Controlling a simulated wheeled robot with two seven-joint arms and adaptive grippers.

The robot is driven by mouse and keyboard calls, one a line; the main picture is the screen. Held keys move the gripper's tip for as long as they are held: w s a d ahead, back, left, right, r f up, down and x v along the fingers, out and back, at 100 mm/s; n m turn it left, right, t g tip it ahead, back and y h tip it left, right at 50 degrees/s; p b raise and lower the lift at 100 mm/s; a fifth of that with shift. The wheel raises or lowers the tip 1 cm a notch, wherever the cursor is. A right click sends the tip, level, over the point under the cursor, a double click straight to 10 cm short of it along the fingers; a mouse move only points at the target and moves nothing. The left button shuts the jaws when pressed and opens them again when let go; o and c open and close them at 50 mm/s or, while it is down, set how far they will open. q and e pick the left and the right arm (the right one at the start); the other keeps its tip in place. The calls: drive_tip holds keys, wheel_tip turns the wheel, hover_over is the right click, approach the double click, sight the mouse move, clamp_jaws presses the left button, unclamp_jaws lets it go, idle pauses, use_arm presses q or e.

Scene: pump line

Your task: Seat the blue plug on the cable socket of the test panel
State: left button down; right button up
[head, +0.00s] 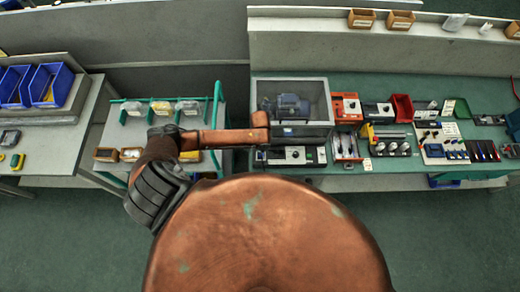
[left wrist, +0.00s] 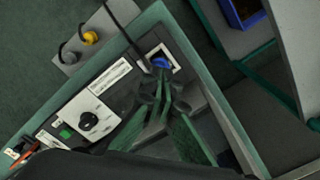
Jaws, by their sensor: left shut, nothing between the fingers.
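The test panel (head: 312,156) stands at the front edge of the green bench in the head view. In the left wrist view the panel (left wrist: 120,103) shows a white plate with a black dial. The blue plug (left wrist: 161,62) is at the pale-framed cable socket (left wrist: 174,66), with a black cable running to the upper left. How deep it sits cannot be told. My left gripper (left wrist: 161,84) is shut and empty, its tips right beside the plug; whether they touch it is unclear. In the head view the left gripper (head: 262,155) is at the panel's left end, mostly hidden by the arm.
A grey block (left wrist: 85,42) with a yellow plug lies beyond the panel. A clear-sided box with a blue motor (head: 286,106) stands behind the panel. Tools and trays crowd the bench to the right. A green-framed cart (head: 135,117) stands to the left.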

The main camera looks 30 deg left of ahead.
use_arm(q)
drive_tip(key=shift+f+b, duration=0.55)
drive_tip(key=shift+f, duration=0.7)
drive_tip(key=shift+r, duration=0.1)
drive_tip(key=shift+r+p, duration=1.1)
drive_tip(key=shift+r, duration=2.6)
